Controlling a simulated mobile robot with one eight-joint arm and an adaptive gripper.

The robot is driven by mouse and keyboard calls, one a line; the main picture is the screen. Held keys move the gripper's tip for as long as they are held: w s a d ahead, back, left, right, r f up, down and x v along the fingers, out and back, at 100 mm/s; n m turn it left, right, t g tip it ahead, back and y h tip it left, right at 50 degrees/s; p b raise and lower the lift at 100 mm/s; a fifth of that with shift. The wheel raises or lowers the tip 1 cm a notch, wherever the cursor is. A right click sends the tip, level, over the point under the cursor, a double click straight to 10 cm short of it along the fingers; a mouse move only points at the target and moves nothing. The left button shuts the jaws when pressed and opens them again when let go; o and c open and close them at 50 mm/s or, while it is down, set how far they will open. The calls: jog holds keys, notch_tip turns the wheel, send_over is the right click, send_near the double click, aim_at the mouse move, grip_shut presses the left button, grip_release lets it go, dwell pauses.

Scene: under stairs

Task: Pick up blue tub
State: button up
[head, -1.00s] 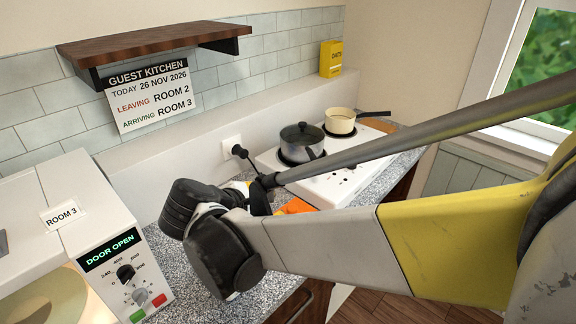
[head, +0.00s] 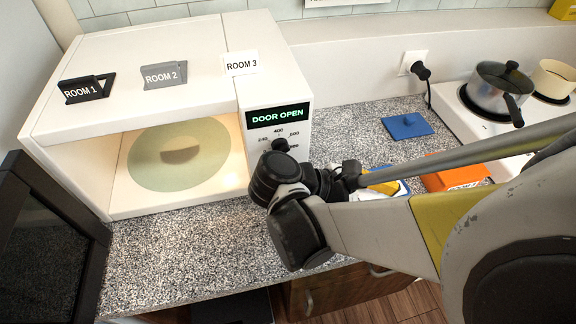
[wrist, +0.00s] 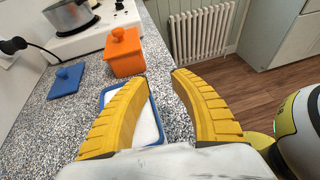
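The blue tub (wrist: 157,118), open on top with white inside, stands on the counter below and between my fingers in the wrist view, partly hidden by the left finger. In the head view the tub (head: 404,188) shows only in part behind my arm. My gripper (wrist: 162,77) has its two yellow fingers spread, with nothing held between them. Its gripper end also shows in the head view (head: 382,182), over the tub. Whether a finger touches the tub I cannot tell. A blue lid with a knob (head: 406,126) lies flat on the counter, apart from the tub.
An orange lidded tub (wrist: 125,58) stands just beyond the blue one. The white hob (head: 465,112) with pots is behind it. At left, the microwave (head: 160,70) has its dark door (head: 45,235) open. Speckled counter (head: 190,255) in front is clear.

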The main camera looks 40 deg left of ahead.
jog(key=s+a, duration=0.1)
jog(key=s+a+n+t+y, duration=0.1)
jog(key=a, duration=0.1)
jog(key=s+a+f+n+y, duration=0.1)
jog(key=shift+s+a+t+b, duration=0.2)
jog(key=shift+a+t+b, duration=0.1)
jog(key=shift+t+b, duration=0.1)
jog(key=shift+d, duration=0.1)
jog(key=b+x, duration=0.2)
jog(key=x, duration=0.4)
jog(key=shift+w, duration=0.2)
grip_shut()
